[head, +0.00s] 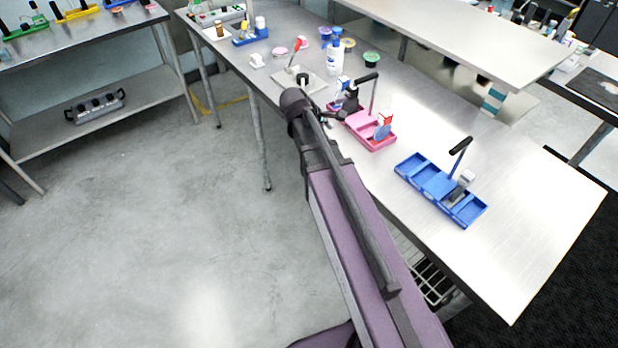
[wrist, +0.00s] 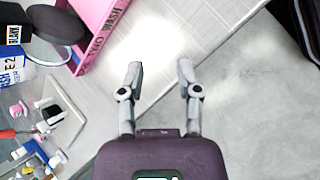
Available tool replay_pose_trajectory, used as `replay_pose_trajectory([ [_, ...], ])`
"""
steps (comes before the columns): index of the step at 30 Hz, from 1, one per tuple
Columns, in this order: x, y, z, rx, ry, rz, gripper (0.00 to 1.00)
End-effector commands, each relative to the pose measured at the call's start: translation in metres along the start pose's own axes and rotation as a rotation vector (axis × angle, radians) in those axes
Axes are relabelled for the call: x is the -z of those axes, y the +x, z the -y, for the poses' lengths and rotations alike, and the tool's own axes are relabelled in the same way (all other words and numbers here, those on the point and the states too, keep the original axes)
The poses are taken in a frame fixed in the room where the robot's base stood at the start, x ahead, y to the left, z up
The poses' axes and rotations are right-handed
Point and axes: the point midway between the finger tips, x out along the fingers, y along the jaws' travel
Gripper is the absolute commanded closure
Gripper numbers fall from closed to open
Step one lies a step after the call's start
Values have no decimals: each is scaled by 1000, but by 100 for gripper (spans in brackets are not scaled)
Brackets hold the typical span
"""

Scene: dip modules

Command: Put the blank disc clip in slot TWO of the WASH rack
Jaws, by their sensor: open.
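The pink WASH rack (head: 366,136) stands on the long table near its front edge. In the wrist view its pink wall (wrist: 104,22) carries the words TWO and WASH. The blank disc clip (wrist: 55,25), black with a BLANK label, shows at the upper left, over the rack's end by the word TWO. It looks like the dark shape (head: 350,104) at the rack's far end. I cannot tell how deep it sits in the slot. My gripper (wrist: 160,72) is open and empty, beside the rack's front wall and apart from the clip. In the head view my arm hides part of it.
A blue rack (head: 432,179) stands nearer on the table. A clip with a blue disc (head: 383,131) is at the pink rack's near end. A white bottle (head: 334,62) and several coloured tubs are farther back. The table's right end is clear.

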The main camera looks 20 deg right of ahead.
Motion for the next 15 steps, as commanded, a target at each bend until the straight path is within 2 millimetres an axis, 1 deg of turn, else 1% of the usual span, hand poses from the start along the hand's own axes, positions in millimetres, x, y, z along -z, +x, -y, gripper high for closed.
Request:
replay_pose_trajectory([
  [1,-2,-2,19,38,82,-32,56],
  [3,0,-4,38,94,200,-76,56],
  [8,4,-13,82,242,466,-150,56],
  [12,7,-24,118,386,685,-186,56],
  [15,9,-32,139,483,815,-195,56],
])
